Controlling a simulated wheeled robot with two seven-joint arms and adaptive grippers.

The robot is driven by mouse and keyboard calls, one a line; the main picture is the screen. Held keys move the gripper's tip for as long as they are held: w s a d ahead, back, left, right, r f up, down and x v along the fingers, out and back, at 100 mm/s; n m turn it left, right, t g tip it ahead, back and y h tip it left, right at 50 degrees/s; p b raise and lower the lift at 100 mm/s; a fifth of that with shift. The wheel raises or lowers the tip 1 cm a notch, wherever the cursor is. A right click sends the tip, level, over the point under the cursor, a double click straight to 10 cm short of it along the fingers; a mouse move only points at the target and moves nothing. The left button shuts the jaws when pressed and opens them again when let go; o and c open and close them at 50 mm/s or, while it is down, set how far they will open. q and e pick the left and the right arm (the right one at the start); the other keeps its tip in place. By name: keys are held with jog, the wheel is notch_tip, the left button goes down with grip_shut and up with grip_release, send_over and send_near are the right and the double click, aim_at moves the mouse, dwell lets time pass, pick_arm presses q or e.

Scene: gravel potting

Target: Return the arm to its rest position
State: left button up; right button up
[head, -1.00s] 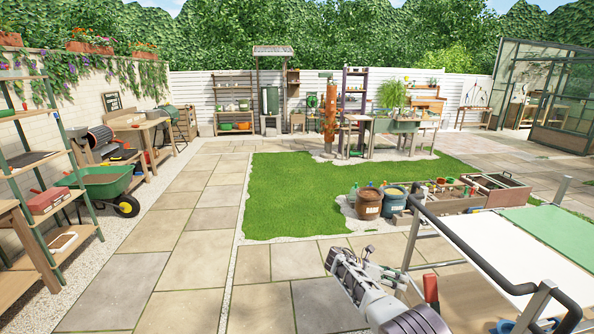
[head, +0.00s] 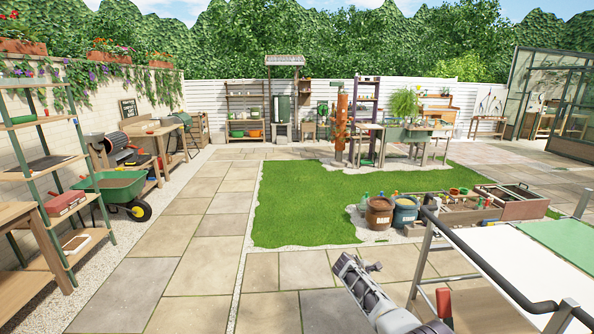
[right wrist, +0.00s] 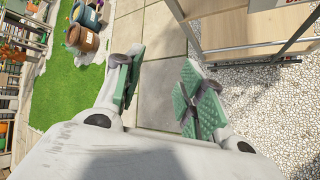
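My right arm comes in at the bottom of the head view, and its gripper (head: 371,266) is small and partly hidden there. In the right wrist view the right gripper (right wrist: 158,82) shows two fingers with green pads. They stand apart with bare paving between them, so it is open and empty. My left gripper is in neither view.
A cart with a white and green top (head: 520,260) and a dark handle rail stands close on the right. Barrels (head: 379,214) and planter boxes are beyond it. A wheelbarrow (head: 115,186) and shelves stand left. The paved path (head: 190,250) is clear.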

jog(key=w+a+f+m+t+y, duration=0.1)
jog(key=w+a+m+t+y, duration=0.45)
jog(key=a+m+y, duration=0.35)
jog(key=s+d+f+m+g, duration=0.1)
jog(key=s+d+f+g, duration=0.1)
jog(key=s+f, duration=1.3)
jog(key=s+d+f+m+g, duration=0.1)
jog(key=s+d+f+g, duration=0.1)
jog(key=s+f, duration=1.35)
jog(key=s+d+f+g, duration=0.1)
jog(key=s+f, duration=0.5)
jog(key=s, duration=0.9)
jog(key=s+d+f+g+h, duration=0.1)
jog(key=s+f, duration=0.5)
jog(key=s, duration=1)
jog(key=s+d+f+g, duration=0.3)
jog(key=s+f+g, duration=0.1)
jog(key=s, duration=1.2)
jog(key=shift+s+f, duration=0.15)
jog(key=shift+f, duration=0.75)
jog(key=shift+s+d+m, duration=0.1)
jog(key=shift+m, duration=0.2)
